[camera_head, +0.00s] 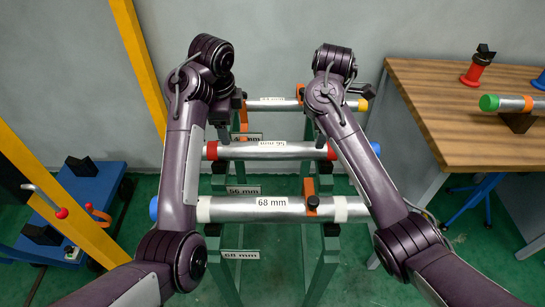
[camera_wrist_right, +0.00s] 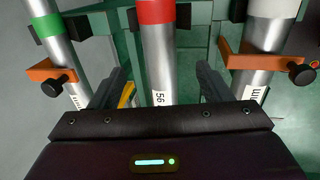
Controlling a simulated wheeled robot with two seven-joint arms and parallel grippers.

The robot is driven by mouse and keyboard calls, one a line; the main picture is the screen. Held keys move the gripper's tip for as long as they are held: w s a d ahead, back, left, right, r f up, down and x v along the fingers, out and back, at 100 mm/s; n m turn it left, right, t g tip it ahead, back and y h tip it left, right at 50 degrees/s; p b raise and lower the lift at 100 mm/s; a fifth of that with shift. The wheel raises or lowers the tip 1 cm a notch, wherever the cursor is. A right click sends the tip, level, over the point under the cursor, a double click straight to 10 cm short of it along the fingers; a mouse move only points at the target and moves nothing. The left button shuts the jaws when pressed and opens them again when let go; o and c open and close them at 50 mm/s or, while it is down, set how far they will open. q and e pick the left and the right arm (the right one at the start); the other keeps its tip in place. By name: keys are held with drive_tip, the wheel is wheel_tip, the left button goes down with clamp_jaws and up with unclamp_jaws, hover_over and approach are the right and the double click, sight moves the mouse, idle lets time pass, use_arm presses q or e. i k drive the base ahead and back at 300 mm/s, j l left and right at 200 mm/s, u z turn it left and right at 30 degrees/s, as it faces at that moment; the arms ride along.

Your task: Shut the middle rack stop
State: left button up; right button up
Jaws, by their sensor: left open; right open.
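The middle pipe (camera_head: 240,151), with red bands and an upside-down label, lies across the green rack (camera_head: 318,270). My right gripper (camera_head: 314,130) is open above its right part. In the right wrist view, the open right gripper (camera_wrist_right: 162,84) has one finger on each side of the pipe (camera_wrist_right: 156,58). No orange stop shows on that visible stretch. My left gripper (camera_head: 233,117) is open near an upright orange piece (camera_head: 243,120) behind the middle pipe's left part. I cannot tell whether that is the middle stop or belongs to the back pipe.
The front 68 mm pipe (camera_head: 225,210) carries an orange stop (camera_head: 311,204) with a black knob. Its stop (camera_wrist_right: 240,62) and the green-banded pipe's stop (camera_wrist_right: 52,72) flank the right gripper. A wooden table (camera_head: 425,90) stands at right. A yellow post (camera_head: 140,60) rises at left.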

sight(243, 111)
drive_tip(key=k, duration=1)
